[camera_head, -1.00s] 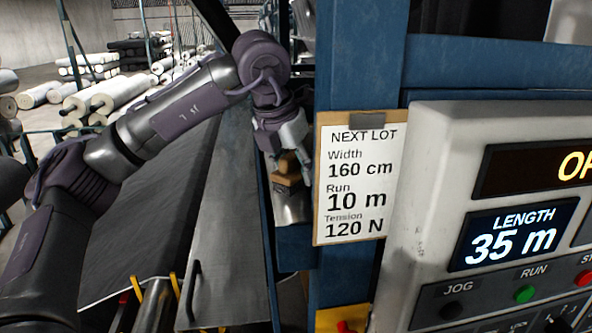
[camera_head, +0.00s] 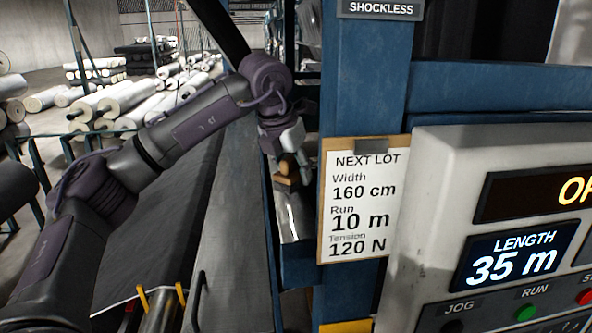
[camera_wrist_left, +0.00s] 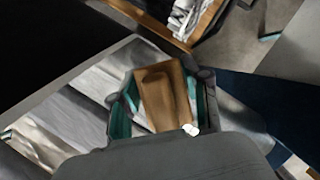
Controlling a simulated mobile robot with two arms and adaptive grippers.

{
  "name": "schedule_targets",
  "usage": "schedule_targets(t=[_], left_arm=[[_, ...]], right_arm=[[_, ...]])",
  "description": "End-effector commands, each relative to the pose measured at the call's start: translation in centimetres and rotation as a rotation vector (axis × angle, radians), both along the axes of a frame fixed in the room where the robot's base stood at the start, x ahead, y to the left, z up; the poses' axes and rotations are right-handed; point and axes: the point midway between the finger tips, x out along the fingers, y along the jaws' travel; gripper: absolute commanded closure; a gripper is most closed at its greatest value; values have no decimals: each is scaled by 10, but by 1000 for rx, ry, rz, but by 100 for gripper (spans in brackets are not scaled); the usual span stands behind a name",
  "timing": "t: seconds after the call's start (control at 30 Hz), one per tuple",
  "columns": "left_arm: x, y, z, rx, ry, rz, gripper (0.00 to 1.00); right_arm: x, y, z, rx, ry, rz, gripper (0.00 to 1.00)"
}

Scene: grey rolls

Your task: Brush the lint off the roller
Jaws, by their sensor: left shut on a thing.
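My left gripper (camera_head: 286,163) reaches in behind the blue post, over the narrow gap beside the grey sheet. It is shut on a wooden brush (camera_head: 287,172), whose tan block shows below the fingers. In the left wrist view the brush (camera_wrist_left: 163,96) sits between the teal finger pads. A shiny metal roller (camera_head: 290,215) lies below the brush; it also seems to show as the bright surface in the left wrist view (camera_wrist_left: 60,125). A small white bit (camera_wrist_left: 190,130) shows at the brush's edge. I cannot tell whether bristles touch the roller. My right gripper is not in view.
A blue post (camera_head: 350,100) with the lot card (camera_head: 360,205) stands close right of the gripper. The control panel (camera_head: 500,160) fills the right, reading length 35 m. Stacked rolls (camera_head: 110,100) lie behind at left.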

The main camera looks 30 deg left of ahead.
Motion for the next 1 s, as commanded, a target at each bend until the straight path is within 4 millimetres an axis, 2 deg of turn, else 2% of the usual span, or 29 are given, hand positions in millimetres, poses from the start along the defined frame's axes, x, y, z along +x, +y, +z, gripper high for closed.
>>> schedule_targets(t=[0.2, 0.53, 1.0], left_arm=[[-1, -1, -4, 2, 1, -1, 92], [-23, -18, -5, 2, 4, -4, 92], [-41, -31, -5, 2, 6, -5, 92]], right_arm=[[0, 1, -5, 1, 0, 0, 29], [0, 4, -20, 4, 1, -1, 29], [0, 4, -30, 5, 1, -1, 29]])
